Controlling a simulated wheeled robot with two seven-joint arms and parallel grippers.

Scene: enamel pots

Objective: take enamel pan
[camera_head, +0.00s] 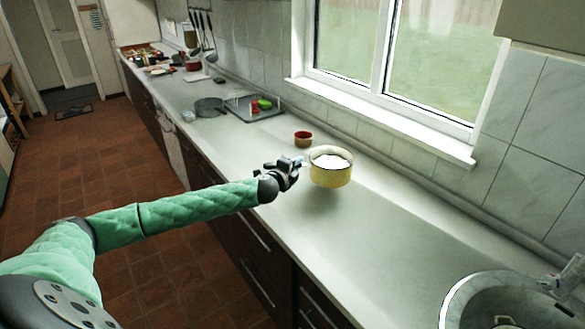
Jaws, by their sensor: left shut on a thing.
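The enamel pan (331,173) is yellow outside and white inside, and it is upright over the counter. My left gripper (301,163) is at its left side, shut on the pan near its rim. A shadow shows on the counter below the pan; I cannot tell for sure whether its bottom touches the counter. The gripper's fingertips are small and partly hidden against the pan. My right gripper is not in view.
A small red-brown bowl (303,139) stands just behind the pan. A tray (254,108) with red and green items and a dark pan (209,107) lie farther along the counter. A round sink (480,305) is at lower right. The counter between pan and sink is clear.

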